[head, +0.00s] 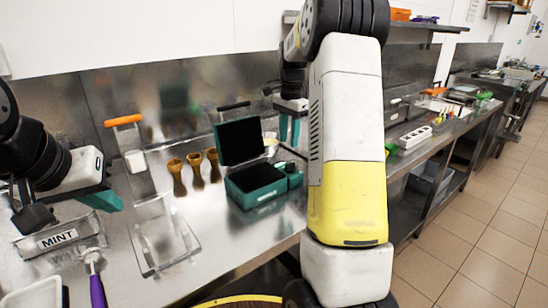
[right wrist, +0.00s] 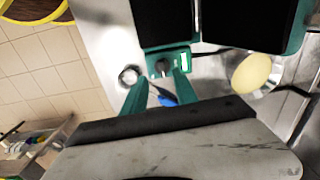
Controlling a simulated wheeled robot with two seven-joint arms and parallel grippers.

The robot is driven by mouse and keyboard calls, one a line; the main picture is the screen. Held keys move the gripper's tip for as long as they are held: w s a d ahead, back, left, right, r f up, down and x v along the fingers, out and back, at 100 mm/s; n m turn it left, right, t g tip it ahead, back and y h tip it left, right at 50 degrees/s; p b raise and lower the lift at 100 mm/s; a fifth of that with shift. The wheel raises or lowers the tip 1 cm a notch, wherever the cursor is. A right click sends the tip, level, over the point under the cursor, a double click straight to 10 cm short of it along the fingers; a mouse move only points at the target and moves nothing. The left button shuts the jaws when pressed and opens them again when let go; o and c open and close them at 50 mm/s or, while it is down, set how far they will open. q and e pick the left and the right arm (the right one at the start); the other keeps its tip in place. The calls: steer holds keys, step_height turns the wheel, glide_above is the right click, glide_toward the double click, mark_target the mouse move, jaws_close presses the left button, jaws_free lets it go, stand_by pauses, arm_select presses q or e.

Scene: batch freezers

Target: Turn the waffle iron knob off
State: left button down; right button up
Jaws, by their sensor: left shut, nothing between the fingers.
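The teal waffle iron (head: 262,198) stands on the steel counter with its black lid raised. In the right wrist view its teal control block (right wrist: 181,62) carries a dark round knob (right wrist: 163,68) and a small white label. My right gripper (right wrist: 160,90) is open, its two teal fingertips just short of the knob, one toward each side of it; I cannot tell whether they touch it. In the head view my right gripper (head: 290,128) is behind the waffle iron's right side. My left gripper (head: 112,203) is shut and empty above the counter at the left.
A tub labelled MINT (head: 58,240), a purple-handled scoop (head: 97,290) and a clear tray (head: 160,240) lie at left. Several brown cones (head: 196,170) stand left of the iron. A pale yellow round thing (right wrist: 252,73) is beside the iron. A white power strip (head: 415,138) lies right.

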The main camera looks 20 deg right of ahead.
mark_target(290, 167)
steer(key=shift+w+d+f+m, duration=0.15)
steer(key=shift+w+d+f, duration=0.1)
steer(key=shift+f, duration=0.15)
steer(key=shift+w+d+f+m, duration=0.15)
steer(key=shift+w+f, duration=0.1)
steer(key=shift+f, duration=0.15)
step_height(290, 167, down, 8)
steer(key=shift+r, duration=0.2)
jaws_close()
